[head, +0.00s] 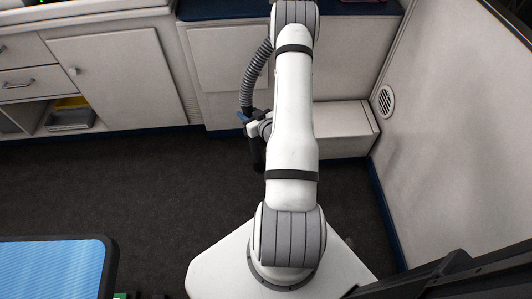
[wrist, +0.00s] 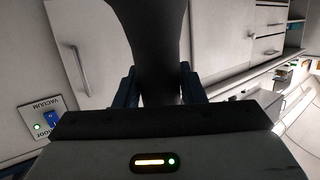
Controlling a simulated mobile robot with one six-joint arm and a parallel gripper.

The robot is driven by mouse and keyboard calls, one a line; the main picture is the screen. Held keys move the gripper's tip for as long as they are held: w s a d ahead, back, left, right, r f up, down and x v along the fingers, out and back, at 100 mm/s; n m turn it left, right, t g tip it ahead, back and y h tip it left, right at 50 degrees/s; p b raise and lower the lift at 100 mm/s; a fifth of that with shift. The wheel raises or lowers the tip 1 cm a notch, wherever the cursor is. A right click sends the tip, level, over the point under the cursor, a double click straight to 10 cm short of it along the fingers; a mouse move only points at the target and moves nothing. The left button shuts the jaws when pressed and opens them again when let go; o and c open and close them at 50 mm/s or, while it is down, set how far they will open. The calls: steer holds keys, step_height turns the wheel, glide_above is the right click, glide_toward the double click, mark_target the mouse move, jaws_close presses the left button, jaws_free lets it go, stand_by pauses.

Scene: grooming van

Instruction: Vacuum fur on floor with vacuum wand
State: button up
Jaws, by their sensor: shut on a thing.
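My gripper (head: 250,121) is shut on the dark vacuum wand (head: 258,156), left of my arm in the head view. A grey ribbed hose (head: 256,77) runs from the wand's upper end up behind my arm. In the wrist view, the dark wand (wrist: 160,50) passes between the two blue fingers of my gripper (wrist: 160,86). The dark grey floor (head: 170,185) lies below. I cannot make out fur on it. The wand's lower end is partly hidden, so I cannot tell whether it touches the floor.
White cabinets (head: 115,65) line the back, with a pale low box (head: 340,125) right of my arm. A wall with a round vent (head: 386,101) bounds the right. A blue mat (head: 50,265) is at lower left. A vacuum switch panel (wrist: 45,118) shows a green light. Floor at left is clear.

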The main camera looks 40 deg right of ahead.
steer(key=s+d+f+b, duration=0.1)
steer(key=s+f+b, duration=0.1)
steer(key=f, duration=0.5)
steer(key=s+d+f+m+b, duration=0.1)
steer(key=s+d+f+b, duration=0.1)
steer(key=f+b, duration=0.3)
steer(key=s+d+f+h+b, duration=0.1)
steer(key=f+b, duration=0.2)
steer(key=f, duration=0.7)
steer(key=shift+s+d+g+b, duration=0.3)
steer(key=shift+s+g, duration=0.1)
steer(key=shift+s, duration=0.1)
steer(key=shift+s+d+r, duration=0.1)
steer(key=shift+s+d, duration=0.75)
steer(key=shift+s, duration=0.2)
steer(key=shift+s+d, duration=0.8)
steer(key=shift+s, duration=0.25)
steer(key=shift+w, duration=0.1)
